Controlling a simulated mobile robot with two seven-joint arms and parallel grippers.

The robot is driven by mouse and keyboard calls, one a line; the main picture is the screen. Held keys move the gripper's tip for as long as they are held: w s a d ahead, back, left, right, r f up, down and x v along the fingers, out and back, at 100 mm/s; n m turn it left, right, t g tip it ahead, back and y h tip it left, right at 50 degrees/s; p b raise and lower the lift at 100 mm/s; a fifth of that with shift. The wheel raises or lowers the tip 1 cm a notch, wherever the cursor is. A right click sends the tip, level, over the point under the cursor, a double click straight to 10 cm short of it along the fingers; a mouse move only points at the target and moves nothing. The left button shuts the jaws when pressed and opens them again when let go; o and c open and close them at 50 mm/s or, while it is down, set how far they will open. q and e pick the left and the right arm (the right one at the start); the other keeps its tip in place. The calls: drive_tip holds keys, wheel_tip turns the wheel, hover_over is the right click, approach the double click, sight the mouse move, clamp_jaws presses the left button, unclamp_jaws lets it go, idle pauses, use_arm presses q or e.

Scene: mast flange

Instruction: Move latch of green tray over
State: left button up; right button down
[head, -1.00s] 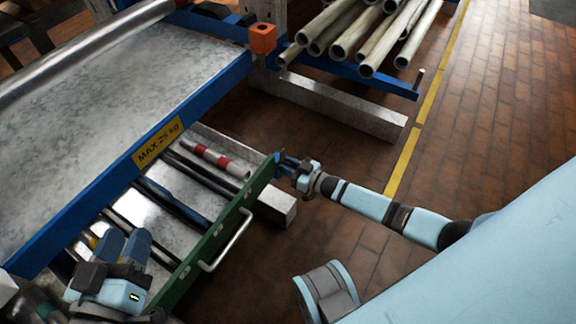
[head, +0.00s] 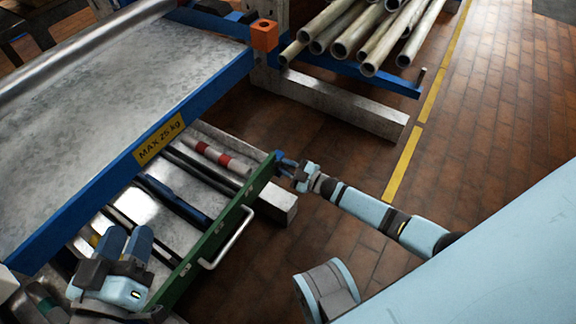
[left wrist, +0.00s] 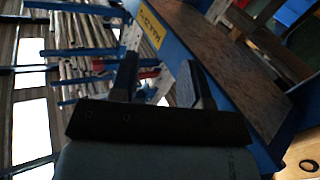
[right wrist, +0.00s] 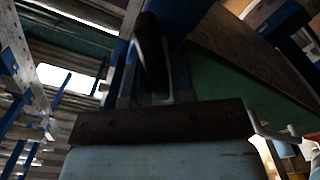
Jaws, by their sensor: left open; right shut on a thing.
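The green tray (head: 214,240) is a drawer under the metal table, with a silver bar handle (head: 232,240) on its front. My right gripper (head: 284,164) is at the tray front's far end, its blue fingers shut on a small part there, which fits the latch. The fingers hide most of it. In the right wrist view the fingers (right wrist: 165,70) are close together beside the green panel (right wrist: 235,75), and the held part is too dark to make out. My left gripper (head: 126,243) is open above the tray's near end. Its spread fingers (left wrist: 160,80) look empty in the left wrist view.
The metal tabletop (head: 120,90) with a blue edge and yellow "MAX 25 kg" label (head: 159,138) overhangs the tray. Rods, including a red-and-white one (head: 214,157), lie inside. A pipe rack (head: 365,30) stands behind. The brick floor at right is clear.

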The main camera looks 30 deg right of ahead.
drive_tip(key=n, duration=0.2)
drive_tip(key=f+n+b, duration=0.1)
drive_tip(key=n, duration=0.2)
drive_tip(key=shift+s+a+n, duration=0.2)
drive_tip(key=shift+n, duration=0.1)
drive_tip(key=shift+n+b, duration=0.35)
drive_tip(key=shift+n, duration=0.15)
use_arm(q)
drive_tip(key=shift+w+a+f+m+b, duration=0.35)
drive_tip(key=shift+w+f+m+b, duration=0.15)
drive_tip(key=shift+f+m+b, duration=0.25)
use_arm(e)
drive_tip(key=n, duration=0.3)
drive_tip(key=shift+a+f+n, duration=0.1)
drive_tip(key=shift+f+n, duration=0.15)
drive_tip(key=shift+n, duration=0.15)
use_arm(q)
drive_tip(key=shift+w, duration=0.1)
use_arm(e)
drive_tip(key=c, duration=1.1)
unclamp_jaws()
